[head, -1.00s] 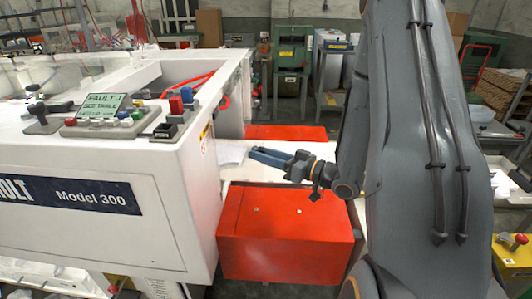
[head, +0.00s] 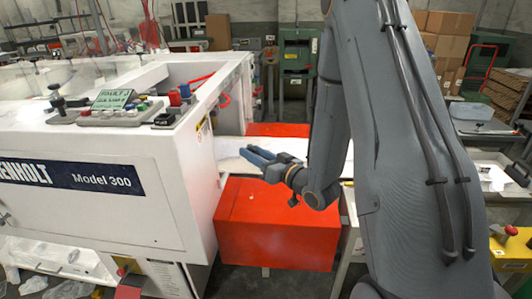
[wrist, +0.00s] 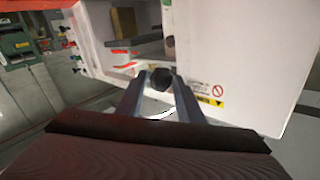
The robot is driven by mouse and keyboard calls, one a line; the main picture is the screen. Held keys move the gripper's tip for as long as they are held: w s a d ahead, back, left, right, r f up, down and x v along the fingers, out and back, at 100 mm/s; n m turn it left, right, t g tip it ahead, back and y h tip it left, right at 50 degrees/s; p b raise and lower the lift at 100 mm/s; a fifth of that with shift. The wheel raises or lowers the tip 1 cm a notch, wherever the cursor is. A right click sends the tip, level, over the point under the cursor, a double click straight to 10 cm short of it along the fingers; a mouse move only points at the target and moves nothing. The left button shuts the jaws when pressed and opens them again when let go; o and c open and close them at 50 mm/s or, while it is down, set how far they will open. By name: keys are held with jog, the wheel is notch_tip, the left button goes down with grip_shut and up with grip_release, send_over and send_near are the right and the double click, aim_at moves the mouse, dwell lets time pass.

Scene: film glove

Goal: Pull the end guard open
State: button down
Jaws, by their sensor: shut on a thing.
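The white machine (head: 105,215) marked Model 300 stands at the left in the head view. Its white end panel (wrist: 250,75), with a yellow warning label, fills the right of the wrist view. I cannot tell where the end guard's edges run. My gripper (head: 250,154) is beside the machine's right end, above the red box, pointing left. In the wrist view my gripper (wrist: 161,82) has its two fingers on either side of a dark round knob (wrist: 160,79), shut on it. The knob is not clear in the head view.
A red box (head: 275,228) stands below my gripper, and a white surface (head: 325,155) runs behind it. A control panel (head: 115,108) with coloured buttons is on top of the machine. A yellow box with a red button (head: 510,245) is at the right.

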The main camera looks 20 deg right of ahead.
jog(key=shift+a+r+y, duration=0.3)
jog(key=shift+a, duration=0.45)
dwell(0.8)
jog(key=c, duration=1.6)
grip_release()
jog(key=o, duration=0.7)
jog(key=shift+s+a+f, duration=0.1)
jog(key=shift+a+f, duration=0.15)
jog(key=shift+a, duration=0.6)
jog(key=shift+c, duration=0.2)
jog(key=o, duration=0.3)
jog(key=shift+a+f, duration=0.15)
jog(key=shift+d, duration=0.8)
jog(key=c, duration=0.7)
jog(key=shift+s+a+p, duration=0.15)
jog(key=shift+s+a, duration=0.1)
jog(key=shift+s, duration=1.2)
jog(key=shift+s+a+p, duration=0.2)
jog(key=shift+s+a, duration=0.1)
jog(key=shift+s, duration=1.1)
jog(key=shift+s+a+p, duration=0.15)
jog(key=shift+s+a, duration=0.1)
jog(key=shift+s, duration=1.2)
